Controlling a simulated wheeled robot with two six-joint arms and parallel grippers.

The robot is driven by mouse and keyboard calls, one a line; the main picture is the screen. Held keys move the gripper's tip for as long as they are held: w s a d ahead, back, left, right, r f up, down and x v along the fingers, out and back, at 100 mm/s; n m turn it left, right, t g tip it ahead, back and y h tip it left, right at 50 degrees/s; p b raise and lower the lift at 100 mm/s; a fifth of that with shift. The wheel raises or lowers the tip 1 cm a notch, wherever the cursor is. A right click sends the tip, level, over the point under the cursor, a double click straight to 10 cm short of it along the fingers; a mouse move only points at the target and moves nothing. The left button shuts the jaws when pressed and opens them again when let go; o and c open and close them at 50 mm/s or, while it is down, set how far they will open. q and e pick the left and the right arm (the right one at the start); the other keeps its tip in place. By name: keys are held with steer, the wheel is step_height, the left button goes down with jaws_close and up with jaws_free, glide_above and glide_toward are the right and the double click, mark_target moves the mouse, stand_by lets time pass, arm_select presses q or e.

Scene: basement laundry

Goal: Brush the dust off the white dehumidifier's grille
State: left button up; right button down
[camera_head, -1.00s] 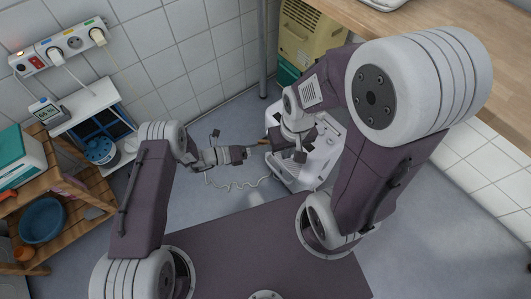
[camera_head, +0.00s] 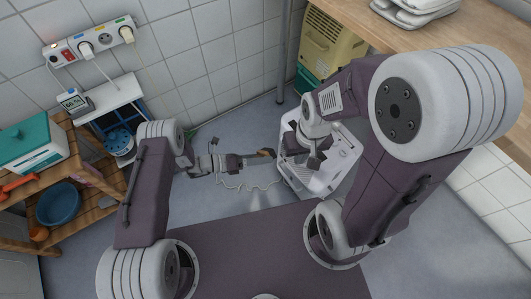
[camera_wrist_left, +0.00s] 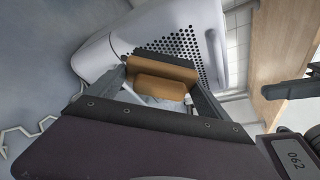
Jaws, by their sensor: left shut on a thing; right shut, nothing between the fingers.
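The white dehumidifier (camera_head: 336,176) stands on the floor right of centre in the head view. Its perforated grille (camera_wrist_left: 188,48) shows in the left wrist view, partly hidden by the brush. My left gripper (camera_head: 248,159) is shut on a brown brush (camera_head: 266,153), which also shows between the fingers in the wrist view (camera_wrist_left: 165,88). The brush is close to the dehumidifier's left side; I cannot tell whether it touches. My right gripper (camera_head: 309,160) is shut and empty, over the dehumidifier and hiding part of it. Dust cannot be made out.
A white cord (camera_head: 245,186) lies on the floor left of the dehumidifier. A wooden counter (camera_head: 440,55) runs along the right. A tan case (camera_head: 330,45) stands behind. A wooden shelf (camera_head: 92,196) with a blue basin (camera_head: 58,205) is at left. A power strip (camera_head: 90,40) is on the wall.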

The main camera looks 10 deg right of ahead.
arm_select(q)
steer(key=shift+a, duration=0.15)
steer(key=shift+s+a+p, duration=0.2)
steer(key=shift+s+a, duration=0.05)
steer(key=shift+a, duration=0.4)
steer(key=shift+s+a+p, duration=0.15)
steer(key=shift+s+a, duration=0.1)
steer(key=shift+a, duration=0.4)
